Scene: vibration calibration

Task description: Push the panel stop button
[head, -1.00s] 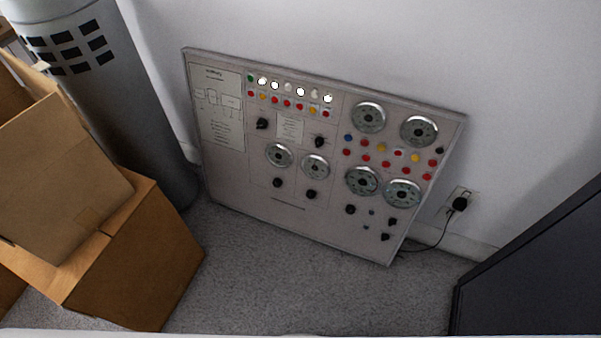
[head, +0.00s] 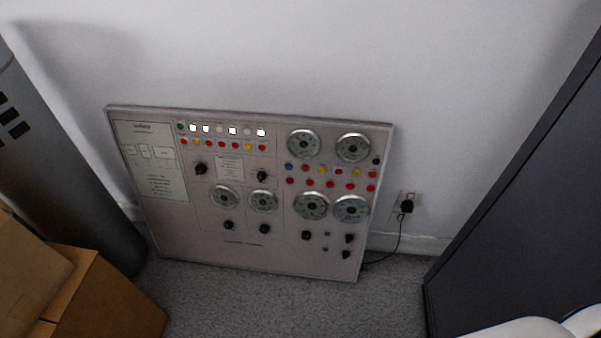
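A grey control panel (head: 175,238) leans against the white wall, standing on the carpet in the middle of the head view. It carries rows of small coloured buttons and lamps, round silver dials and black knobs. Red buttons (head: 290,181) sit in rows between the dials on its right half, and smaller red ones (head: 221,144) sit in a row at the upper left. I cannot tell which one is the stop button, as the labels are too small. Neither of my grippers is in view; a white part of my own body shows at the lower right corner.
Cardboard boxes (head: 105,300) stand at the lower left, beside a grey cylinder (head: 60,190). A dark cabinet (head: 500,190) stands at the right. A plug with a black cable (head: 398,240) sits in a wall outlet right of the panel. Carpet (head: 260,305) before the panel is clear.

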